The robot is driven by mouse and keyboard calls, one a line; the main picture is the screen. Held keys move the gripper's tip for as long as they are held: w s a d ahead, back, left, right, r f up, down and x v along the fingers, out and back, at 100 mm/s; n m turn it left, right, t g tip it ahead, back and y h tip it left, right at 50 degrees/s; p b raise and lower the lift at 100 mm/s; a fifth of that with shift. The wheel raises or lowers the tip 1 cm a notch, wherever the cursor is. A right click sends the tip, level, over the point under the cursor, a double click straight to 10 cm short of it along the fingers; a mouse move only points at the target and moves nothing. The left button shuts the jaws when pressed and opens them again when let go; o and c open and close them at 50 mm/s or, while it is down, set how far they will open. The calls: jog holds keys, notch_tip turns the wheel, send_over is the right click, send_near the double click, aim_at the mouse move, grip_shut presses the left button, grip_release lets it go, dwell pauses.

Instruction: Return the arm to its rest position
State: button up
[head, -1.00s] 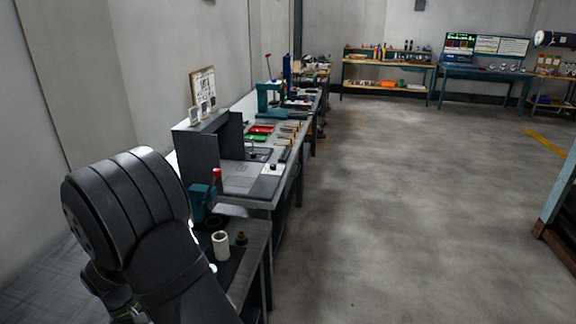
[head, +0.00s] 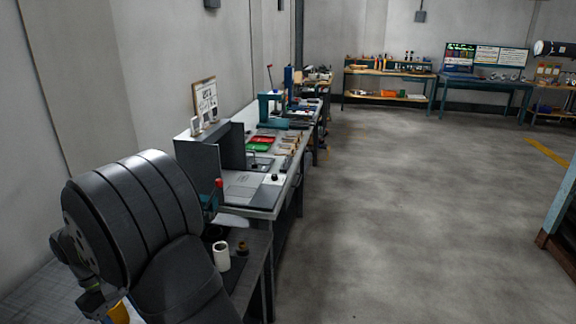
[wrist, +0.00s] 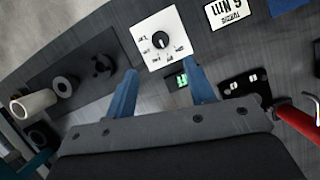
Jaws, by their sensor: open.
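My gripper (wrist: 160,68) shows in the wrist view with its two blue fingers apart and nothing between them. It is over a dark grey work surface (wrist: 85,45), with a white dial plate (wrist: 160,40) in line with the gap; I cannot tell the height. In the head view my dark arm fills the lower left and the fingers are not visible. A white roll (head: 221,256) stands on the near bench (head: 255,250), close to the arm, and a small dark and brown piece (head: 242,249) is beside it. A pale roll lies at the left in the wrist view (wrist: 34,104).
A red handle (wrist: 297,124) lies right of my gripper in the wrist view. A grey upright panel (head: 198,167) and a bench with red and green trays (head: 260,144) stand beyond the arm. A wall is at left. Open floor (head: 400,220) is at right.

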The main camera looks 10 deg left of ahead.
jog(key=v, duration=0.7)
jog(key=x, duration=1.7)
jog(key=shift+d+f, duration=0.2)
jog(key=shift+f, duration=0.1)
jog(key=shift+s+f+n, duration=0.1)
jog(key=shift+f+n, duration=0.1)
jog(key=shift+n, duration=0.2)
jog(key=n+t, duration=0.1)
jog(key=n, duration=0.2)
jog(key=shift+s+n+t, duration=0.1)
jog(key=shift+n+t, duration=0.3)
jog(key=n+t, duration=0.1)
jog(key=n, duration=0.2)
jog(key=shift+s+n+y, duration=0.1)
jog(key=shift+n+y, duration=0.2)
jog(key=v, duration=0.8)
jog(key=shift+a+r, duration=0.2)
jog(key=shift+r, duration=0.1)
jog(key=shift+f, duration=0.1)
